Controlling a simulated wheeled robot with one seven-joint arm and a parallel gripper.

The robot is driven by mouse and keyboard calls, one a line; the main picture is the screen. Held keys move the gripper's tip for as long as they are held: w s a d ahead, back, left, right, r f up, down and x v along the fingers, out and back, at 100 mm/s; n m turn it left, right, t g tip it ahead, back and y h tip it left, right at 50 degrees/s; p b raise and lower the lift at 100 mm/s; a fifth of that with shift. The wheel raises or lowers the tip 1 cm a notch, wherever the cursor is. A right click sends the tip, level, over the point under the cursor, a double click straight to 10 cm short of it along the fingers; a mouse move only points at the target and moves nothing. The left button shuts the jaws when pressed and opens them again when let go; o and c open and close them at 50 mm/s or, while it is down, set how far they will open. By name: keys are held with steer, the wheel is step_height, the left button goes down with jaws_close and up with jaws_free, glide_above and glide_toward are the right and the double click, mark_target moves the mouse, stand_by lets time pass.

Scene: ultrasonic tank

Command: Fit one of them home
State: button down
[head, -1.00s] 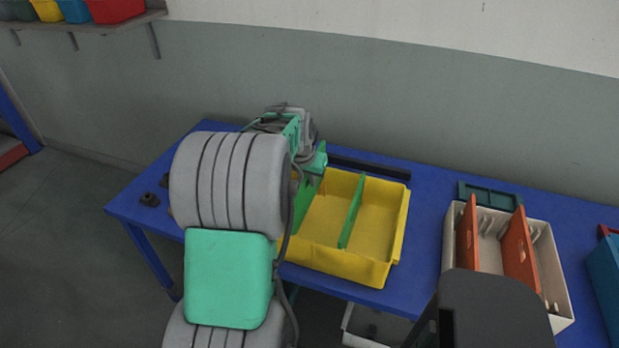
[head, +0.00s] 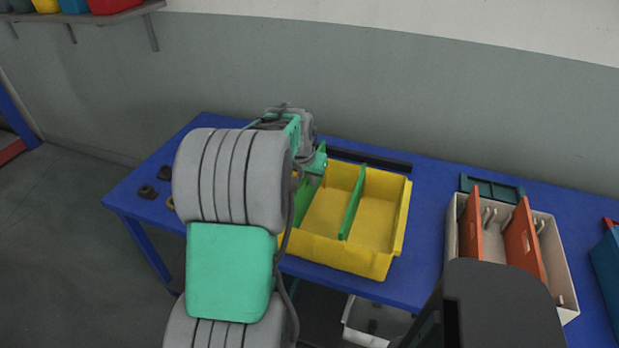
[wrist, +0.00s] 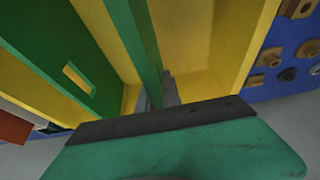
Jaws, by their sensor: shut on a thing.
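A yellow bin (head: 335,256) stands on the blue table, with one green divider (head: 353,203) standing across its middle. That divider, with a slot cut in it, also shows at the left of the wrist view (wrist: 45,50). My gripper (wrist: 160,92) is shut on a second green divider (wrist: 133,38), seen nearly edge-on from above. In the head view this held divider (head: 306,196) is upright at the bin's left part, roughly parallel to the middle one. My arm partly hides it, and its lower edge and any guide slots are hidden.
A white bin (head: 451,228) with orange dividers (head: 523,236) stands to the right, a dark green tray (head: 492,188) behind it. A dark bar (head: 372,160) lies behind the yellow bin. Small fittings (head: 147,191) lie on the table's left end. A blue bin (head: 606,265) is at far right.

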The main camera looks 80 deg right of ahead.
mark_target(305, 176)
steer(key=shift+f+b, duration=1.55)
steer(key=shift+f, duration=0.85)
steer(key=c, duration=1.5)
jaws_free()
steer(key=shift+o, duration=0.2)
steer(key=v, duration=0.8)
steer(key=shift+d+f, duration=0.1)
